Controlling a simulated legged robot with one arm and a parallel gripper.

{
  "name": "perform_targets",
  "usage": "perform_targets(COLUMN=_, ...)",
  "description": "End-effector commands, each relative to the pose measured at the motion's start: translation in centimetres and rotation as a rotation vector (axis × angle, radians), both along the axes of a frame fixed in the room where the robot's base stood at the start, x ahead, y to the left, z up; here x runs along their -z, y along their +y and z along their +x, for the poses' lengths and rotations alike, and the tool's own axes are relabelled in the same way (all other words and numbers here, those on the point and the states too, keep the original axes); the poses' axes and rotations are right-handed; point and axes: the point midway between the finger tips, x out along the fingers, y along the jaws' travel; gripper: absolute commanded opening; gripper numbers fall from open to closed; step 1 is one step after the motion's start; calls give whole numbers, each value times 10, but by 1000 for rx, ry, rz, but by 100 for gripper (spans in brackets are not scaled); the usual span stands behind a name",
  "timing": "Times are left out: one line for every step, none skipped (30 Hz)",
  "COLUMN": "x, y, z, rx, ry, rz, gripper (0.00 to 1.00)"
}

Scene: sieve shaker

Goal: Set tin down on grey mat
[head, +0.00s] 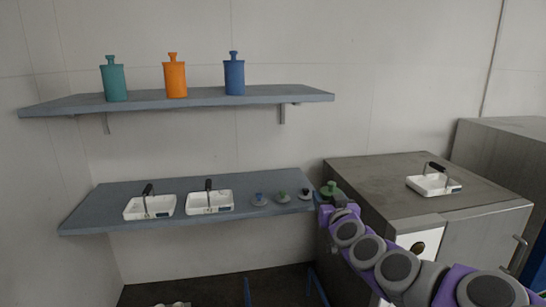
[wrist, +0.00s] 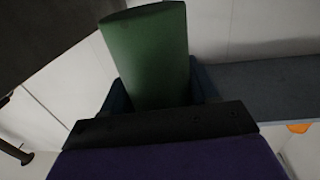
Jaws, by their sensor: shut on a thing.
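A green tin (wrist: 150,55) stands between the fingers of my gripper (wrist: 158,92) in the wrist view, and the gripper is shut on it. Its lower part is hidden behind the gripper body. In the head view the green tin (head: 331,187) shows small at the end of my arm, between the right end of the lower shelf and the cabinet. My gripper is mostly hidden there by my purple and grey arm. I cannot make out a separate grey mat in either view.
The upper shelf (head: 210,97) carries teal, orange and blue bottles. A cabinet (head: 375,180) at right carries another white tray (head: 433,184); its left top is clear.

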Motion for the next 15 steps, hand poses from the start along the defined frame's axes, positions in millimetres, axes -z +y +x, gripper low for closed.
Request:
perform_targets(x=20, y=7, z=5, rx=12, ry=11, rz=-4, gripper=29)
perform_targets(x=28, y=8, z=7, rx=21, ry=11, rz=-4, gripper=29)
perform_targets(x=37, y=10, z=9, rx=36, ry=7, rz=-6, gripper=29)
perform_targets(x=43, y=11, z=11, rx=44, ry=8, rz=-6, gripper=29)
perform_targets(x=50, y=13, z=13, rx=53, ry=8, rz=-6, gripper=29)
perform_targets(x=58, y=14, z=15, rx=65, ry=7, rz=-8, gripper=29)
perform_targets(x=63, y=15, z=17, rx=72, ry=6, rz=-9, gripper=29)
perform_targets(x=67, y=16, z=18, rx=77, ry=5, rz=-7, gripper=29)
perform_targets(x=73, y=17, z=20, rx=86, ry=4, rz=-8, gripper=29)
perform_targets(x=78, y=17, z=22, rx=93, ry=4, rz=-8, gripper=29)
perform_targets(x=83, y=16, z=23, rx=99, ry=4, rz=-7, gripper=29)
perform_targets(x=90, y=16, z=25, rx=106, ry=5, rz=-6, gripper=29)
perform_targets(x=87, y=14, z=25, rx=107, ry=2, rz=-7, gripper=29)
perform_targets(x=85, y=13, z=24, rx=107, ry=0, rz=-5, gripper=29)
perform_targets(x=84, y=13, z=24, rx=106, ry=-1, rz=-7, gripper=29)
